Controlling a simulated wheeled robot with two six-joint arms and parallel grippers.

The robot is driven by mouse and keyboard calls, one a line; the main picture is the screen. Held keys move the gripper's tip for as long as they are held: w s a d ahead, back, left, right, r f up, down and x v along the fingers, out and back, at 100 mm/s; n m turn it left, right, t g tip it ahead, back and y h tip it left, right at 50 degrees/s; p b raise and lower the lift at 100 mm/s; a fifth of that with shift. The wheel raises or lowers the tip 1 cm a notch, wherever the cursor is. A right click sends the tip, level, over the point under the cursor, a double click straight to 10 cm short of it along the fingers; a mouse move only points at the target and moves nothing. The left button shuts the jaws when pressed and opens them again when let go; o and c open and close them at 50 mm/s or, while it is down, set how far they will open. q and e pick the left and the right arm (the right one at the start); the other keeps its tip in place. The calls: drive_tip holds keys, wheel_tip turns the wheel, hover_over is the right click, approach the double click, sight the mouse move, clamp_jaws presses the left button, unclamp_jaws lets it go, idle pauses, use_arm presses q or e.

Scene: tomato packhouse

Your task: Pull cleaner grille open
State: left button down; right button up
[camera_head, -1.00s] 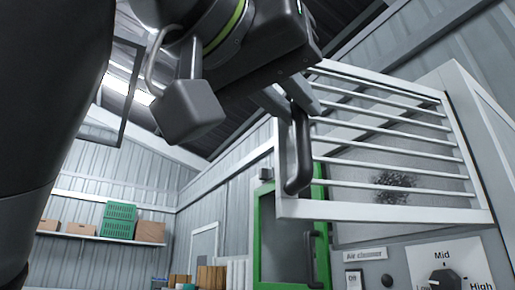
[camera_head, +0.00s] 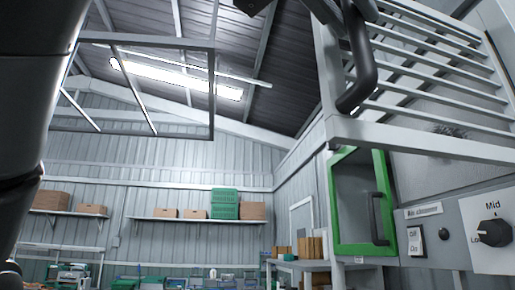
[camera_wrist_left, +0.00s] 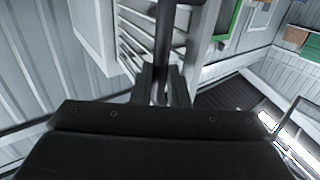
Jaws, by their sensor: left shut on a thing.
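The cleaner grille (camera_head: 440,147) is a white frame with several slats, at the upper right of the head view. It stands out at an angle from the grey cleaner front (camera_head: 455,190), with its handle side farther out. Its black bar handle (camera_head: 360,70) is upright on the left side of the frame; it also shows in the left wrist view (camera_wrist_left: 166,35). My left gripper (camera_wrist_left: 165,88) is shut on the handle. In the head view, only a dark part of it shows at the top edge. My right gripper is not in view.
A control panel with a Mid knob (camera_head: 491,233) and an off/on switch (camera_head: 416,240) sit below the grille. A green-framed door (camera_head: 338,215) with a dark handle stands behind. Shelves with boxes (camera_head: 180,220) line the far wall.

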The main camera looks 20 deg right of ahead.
use_arm(q)
drive_tip(key=shift+r, duration=0.1)
drive_tip(key=c, duration=1.9)
unclamp_jaws()
drive_tip(key=shift+o, duration=1.4)
drive_tip(key=shift+d, duration=0.2)
drive_tip(key=shift+o, duration=1.1)
drive_tip(key=shift+s+d, duration=0.1)
drive_tip(key=shift+d, duration=0.45)
drive_tip(key=shift+a, duration=0.45)
drive_tip(key=shift+s+a+b, duration=0.1)
drive_tip(key=shift+a+b, duration=0.15)
drive_tip(key=shift+b, duration=0.05)
drive_tip(key=b+v, duration=0.4)
drive_tip(key=v, duration=1.2)
drive_tip(key=shift+b, duration=0.4)
